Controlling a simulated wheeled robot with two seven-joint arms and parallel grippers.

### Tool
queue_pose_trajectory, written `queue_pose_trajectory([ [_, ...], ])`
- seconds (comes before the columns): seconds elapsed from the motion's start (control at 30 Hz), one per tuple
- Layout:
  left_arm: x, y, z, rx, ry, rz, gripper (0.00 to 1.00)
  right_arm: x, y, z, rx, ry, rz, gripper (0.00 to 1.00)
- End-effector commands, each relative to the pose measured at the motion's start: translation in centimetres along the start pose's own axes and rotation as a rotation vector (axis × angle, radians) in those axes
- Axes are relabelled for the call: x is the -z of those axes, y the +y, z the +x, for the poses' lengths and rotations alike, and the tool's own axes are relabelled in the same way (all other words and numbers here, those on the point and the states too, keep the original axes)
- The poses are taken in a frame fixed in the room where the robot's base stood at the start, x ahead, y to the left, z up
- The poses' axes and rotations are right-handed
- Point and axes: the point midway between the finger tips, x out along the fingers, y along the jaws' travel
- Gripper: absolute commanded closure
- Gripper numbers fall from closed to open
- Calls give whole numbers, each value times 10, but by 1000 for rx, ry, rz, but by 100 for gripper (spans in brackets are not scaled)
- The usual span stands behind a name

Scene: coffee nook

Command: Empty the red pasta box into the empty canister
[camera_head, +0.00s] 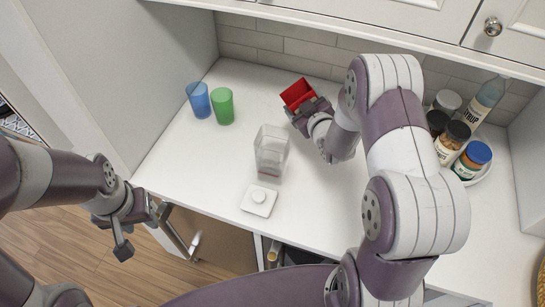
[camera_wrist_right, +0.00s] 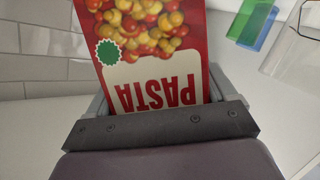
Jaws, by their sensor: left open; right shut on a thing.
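The red pasta box (camera_head: 297,93) is at the back of the counter, with my right gripper (camera_head: 310,112) shut on it. In the right wrist view the box (camera_wrist_right: 150,60) fills the space between the fingers, its label upside down in the picture. The clear canister (camera_head: 271,150) stands upright mid-counter, left of and nearer than the box, apart from it. A thin reddish line shows low on the canister. A white lid (camera_head: 259,200) with a round knob lies in front of it. My left gripper (camera_head: 138,222) is open and empty, off the counter's front left.
A blue cup (camera_head: 199,101) and a green cup (camera_head: 222,106) stand at the back left. A round tray (camera_head: 481,176) with jars and a syrup bottle (camera_head: 484,100) is at the right. Wall cabinets overhang the back. The counter's left front is clear.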

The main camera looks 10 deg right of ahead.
Motion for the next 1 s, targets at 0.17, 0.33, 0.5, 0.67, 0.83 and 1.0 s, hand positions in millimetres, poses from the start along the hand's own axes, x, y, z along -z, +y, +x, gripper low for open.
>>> queue_pose_trajectory([
  [0.17, 0, 0, 0, 0, 0, 0, 57, 0, -1, -2, 0, 1, 1, 51],
  [0.33, 0, 0, -1, 0, 0, 0, 57, 1, -6, -10, 0, 1, 1, 51],
  [0.5, 0, 0, -2, 0, 0, 0, 57, 1, -11, -18, 1, 1, 1, 51],
  [0.67, 0, 0, -2, 0, 0, 0, 57, 2, -16, -25, 1, 1, 2, 51],
  [0.83, 0, 0, -3, 0, 0, 0, 57, 2, -20, -32, 0, 2, 1, 51],
  [1.0, 0, 0, -3, 0, 0, 0, 57, 2, -23, -37, 0, 0, 1, 51],
])
